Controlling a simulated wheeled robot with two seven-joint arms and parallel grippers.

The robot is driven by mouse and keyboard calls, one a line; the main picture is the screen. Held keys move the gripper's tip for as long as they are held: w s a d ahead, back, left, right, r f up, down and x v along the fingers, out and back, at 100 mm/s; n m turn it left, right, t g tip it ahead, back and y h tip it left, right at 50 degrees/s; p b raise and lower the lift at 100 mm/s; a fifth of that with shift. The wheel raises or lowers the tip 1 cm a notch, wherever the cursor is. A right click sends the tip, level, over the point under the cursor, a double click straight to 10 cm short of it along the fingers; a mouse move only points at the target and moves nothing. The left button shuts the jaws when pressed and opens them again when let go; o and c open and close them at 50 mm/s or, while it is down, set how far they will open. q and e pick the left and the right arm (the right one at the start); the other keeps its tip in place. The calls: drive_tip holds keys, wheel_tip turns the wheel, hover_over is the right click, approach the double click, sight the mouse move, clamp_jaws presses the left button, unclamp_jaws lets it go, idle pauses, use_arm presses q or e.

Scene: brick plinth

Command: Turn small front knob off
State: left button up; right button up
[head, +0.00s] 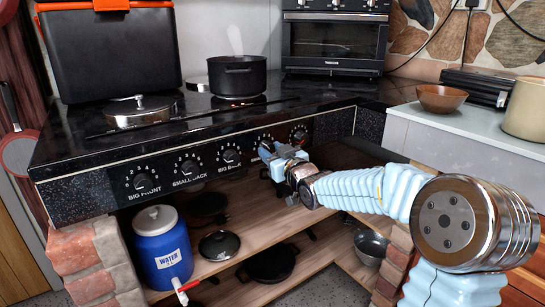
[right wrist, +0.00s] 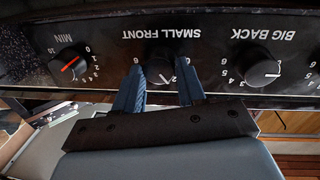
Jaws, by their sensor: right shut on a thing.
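The small front knob (right wrist: 158,68) is a round black dial on the black stove panel, under an upside-down SMALL FRONT label in the right wrist view. Its white pointer mark shows near the numbers, away from the top of the dial. My right gripper (right wrist: 160,90) has its two blue fingers on either side of this knob, shut on it. In the head view the right gripper (head: 268,150) reaches the panel from the right and covers most of the knob and its label. My left gripper is not in view.
Neighbouring knobs are big back (head: 230,156), small back (head: 188,167), big front (head: 140,181) and a timer knob with a red pointer (right wrist: 68,66). A black pot (head: 237,77) stands on the stove top. A blue water jug (head: 161,248) stands on the wooden shelf below.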

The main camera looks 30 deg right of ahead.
drive_tip(key=shift+f+n+t+y+b, duration=0.15)
drive_tip(key=shift+n+t+y+b, duration=0.1)
drive_tip(key=shift+n+b, duration=2.75)
drive_tip(key=shift+f+n+t+y+b, duration=0.15)
drive_tip(key=shift+n+t+y+b, duration=0.1)
drive_tip(key=shift+n+b, duration=2.7)
drive_tip(key=shift+b, duration=0.3)
drive_tip(key=shift+r, duration=0.1)
drive_tip(key=o, duration=1.1)
drive_tip(key=shift+c, duration=0.2)
drive_tip(key=s+f, duration=0.1)
drive_tip(key=s, duration=1.2)
drive_tip(key=shift+s+d+f, duration=0.15)
drive_tip(key=shift+s+f, duration=0.1)
drive_tip(key=shift+s, duration=0.1)
